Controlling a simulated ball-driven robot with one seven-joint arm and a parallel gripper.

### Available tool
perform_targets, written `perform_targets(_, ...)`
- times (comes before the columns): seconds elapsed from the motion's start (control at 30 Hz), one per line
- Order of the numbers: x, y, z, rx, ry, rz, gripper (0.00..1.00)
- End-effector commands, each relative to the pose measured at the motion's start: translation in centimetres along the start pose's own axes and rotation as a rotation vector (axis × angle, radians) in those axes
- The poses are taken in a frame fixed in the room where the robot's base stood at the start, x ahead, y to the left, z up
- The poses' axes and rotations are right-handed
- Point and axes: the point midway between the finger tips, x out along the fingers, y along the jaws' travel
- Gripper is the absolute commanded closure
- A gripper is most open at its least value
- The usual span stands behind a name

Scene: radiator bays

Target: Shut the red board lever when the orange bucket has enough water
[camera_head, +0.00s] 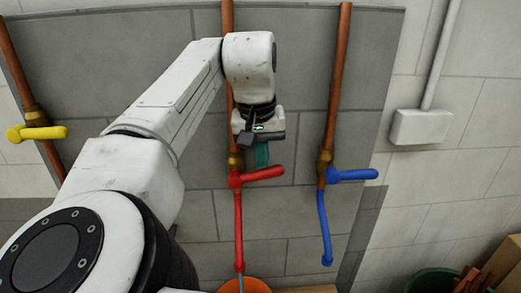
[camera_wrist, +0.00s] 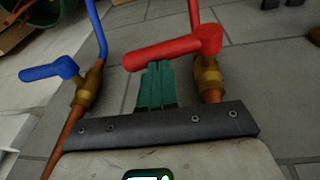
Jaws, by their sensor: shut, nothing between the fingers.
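The red lever (camera_head: 262,174) sits on a brass valve of the middle copper pipe, its handle level and pointing right. It also shows in the wrist view (camera_wrist: 172,50). A red spout (camera_head: 239,230) runs down from it to the orange bucket (camera_head: 257,286) at the bottom edge. A thin pale-blue stream shows at the spout's end; the water level in the bucket is not visible. My gripper (camera_head: 261,161) is shut and empty, its teal fingers just above the red handle. In the wrist view the fingertips (camera_wrist: 157,68) meet the handle's outline; I cannot tell whether they touch.
A blue lever (camera_head: 352,175) with a blue spout is to the right, a yellow lever (camera_head: 37,133) to the far left. A grey wall box (camera_head: 420,127) is at right. A green tub (camera_head: 432,281) and cardboard box (camera_head: 504,264) stand at lower right.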

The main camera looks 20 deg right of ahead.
Motion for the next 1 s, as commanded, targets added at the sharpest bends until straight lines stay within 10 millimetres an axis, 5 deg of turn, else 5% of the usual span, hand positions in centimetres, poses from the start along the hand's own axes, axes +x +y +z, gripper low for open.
perform_targets(1.0, 1.8, 1.3, 0.3, 0.001, -0.001, 0.0, 1.0)
